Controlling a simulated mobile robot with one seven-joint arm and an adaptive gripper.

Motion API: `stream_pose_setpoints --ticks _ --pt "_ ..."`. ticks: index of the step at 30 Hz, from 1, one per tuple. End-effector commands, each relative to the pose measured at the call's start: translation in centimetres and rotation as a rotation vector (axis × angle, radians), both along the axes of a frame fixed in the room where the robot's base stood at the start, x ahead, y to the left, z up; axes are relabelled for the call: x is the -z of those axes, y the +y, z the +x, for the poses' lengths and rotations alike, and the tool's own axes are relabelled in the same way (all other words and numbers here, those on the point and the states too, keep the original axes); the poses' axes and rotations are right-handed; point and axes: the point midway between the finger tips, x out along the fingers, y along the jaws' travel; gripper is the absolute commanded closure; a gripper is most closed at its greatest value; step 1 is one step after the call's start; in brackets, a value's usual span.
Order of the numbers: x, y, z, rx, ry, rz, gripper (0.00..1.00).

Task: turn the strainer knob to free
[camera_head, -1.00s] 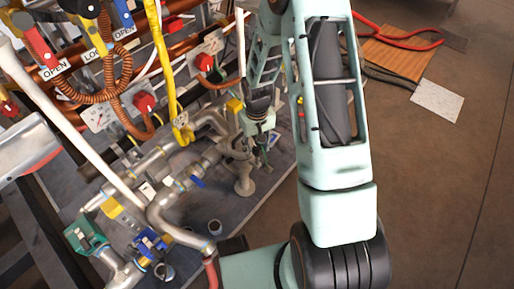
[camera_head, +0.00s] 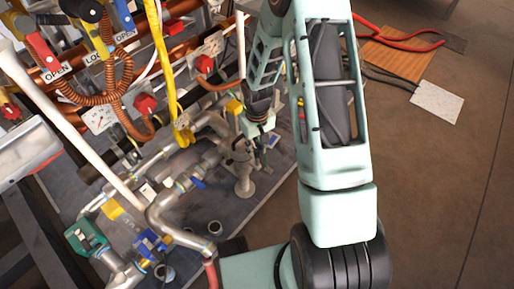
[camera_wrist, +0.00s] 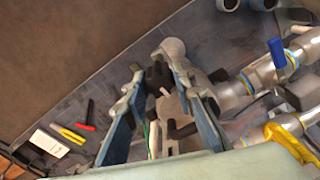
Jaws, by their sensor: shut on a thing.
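The strainer knob appears to be the dark knob (camera_wrist: 158,76) between my two fingers in the wrist view, on a grey metal fitting. My gripper (camera_wrist: 152,82) has a finger on either side of it and is shut on it. In the head view my gripper (camera_head: 262,146) is at the grey strainer fitting (camera_head: 244,178), near the right end of the pipework. The knob itself is hidden or too small to make out there. The knob's turn and any marking on it cannot be read.
Grey pipes with a blue-handled valve (camera_head: 197,182) lie left of my gripper; the blue handle also shows in the wrist view (camera_wrist: 277,52). A yellow hose (camera_head: 163,70) and red valve knobs (camera_head: 144,103) are behind. A red and a yellow tool (camera_wrist: 68,134) lie on the board.

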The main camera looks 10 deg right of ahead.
Motion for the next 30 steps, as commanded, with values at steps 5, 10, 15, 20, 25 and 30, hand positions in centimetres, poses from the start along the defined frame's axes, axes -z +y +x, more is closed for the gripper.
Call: stream_pose_setpoints --ticks 5,10,15,20,25,30 --pt "-0.17 0.01 -0.05 -0.131 0.001 0.001 1.00" --pt "-0.21 -0.01 -0.08 -0.290 0.002 0.000 1.00" --pt "-0.20 0.07 -0.15 -0.452 0.003 0.001 1.00" --pt "-0.22 0.04 -0.15 -0.604 0.003 0.001 1.00" --pt "-0.23 0.13 -0.17 -0.766 0.002 0.001 1.00" --pt "-0.22 0.07 -0.21 -0.928 0.003 0.001 1.00"
